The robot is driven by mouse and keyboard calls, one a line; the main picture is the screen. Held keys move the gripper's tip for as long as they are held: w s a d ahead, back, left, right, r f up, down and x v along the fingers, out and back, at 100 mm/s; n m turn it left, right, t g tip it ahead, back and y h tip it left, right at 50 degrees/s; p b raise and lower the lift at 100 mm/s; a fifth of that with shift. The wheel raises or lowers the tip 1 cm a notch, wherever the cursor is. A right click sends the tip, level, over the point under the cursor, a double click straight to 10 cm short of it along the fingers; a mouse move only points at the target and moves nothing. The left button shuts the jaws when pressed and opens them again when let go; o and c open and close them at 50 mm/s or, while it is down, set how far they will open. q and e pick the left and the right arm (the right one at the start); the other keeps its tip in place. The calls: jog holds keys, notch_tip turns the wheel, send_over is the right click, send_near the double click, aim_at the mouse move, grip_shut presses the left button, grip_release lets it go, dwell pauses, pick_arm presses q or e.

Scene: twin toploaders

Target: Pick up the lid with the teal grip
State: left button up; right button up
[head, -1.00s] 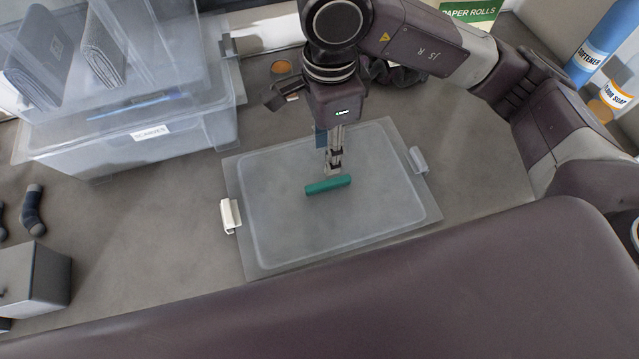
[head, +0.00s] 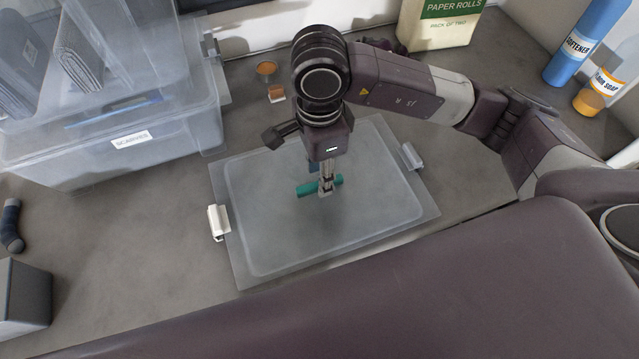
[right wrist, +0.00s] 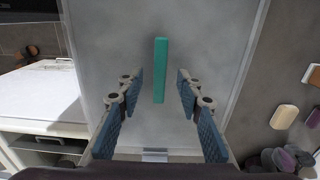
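The translucent lid (head: 385,215) lies flat, with the teal grip (head: 306,189) standing near its middle. A white clip (head: 218,223) is at its left edge and a clear clip (head: 411,156) at its right. My right gripper (head: 326,188) points down at the teal grip and hides part of it in the head view. In the right wrist view, the open fingers of my right gripper (right wrist: 160,86) stand on either side of the near part of the teal grip (right wrist: 160,65), with gaps on both sides. My left gripper is not in view.
A clear box labelled scarves (head: 165,145) stands at the left with bins on top. A paper rolls pack (head: 440,22), blue softener bottle (head: 583,45) and floor soap bottle (head: 597,92) stand at the back right. A grey box (head: 22,298) is at the lower left.

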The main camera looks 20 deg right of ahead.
jog(key=shift+d+f, duration=0.1)
jog(key=shift+f, duration=0.8)
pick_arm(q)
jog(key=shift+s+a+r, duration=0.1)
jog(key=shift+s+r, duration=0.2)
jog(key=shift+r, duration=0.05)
pick_arm(e)
jog(key=shift+f, duration=0.2)
grip_shut()
jog(key=shift+r, duration=0.1)
jog(key=shift+w+r, duration=0.1)
jog(key=shift+r, duration=0.45)
pick_arm(q)
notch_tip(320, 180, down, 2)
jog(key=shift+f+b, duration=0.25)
jog(key=shift+b, duration=0.95)
pick_arm(e)
notch_tip(320, 180, up, 19)
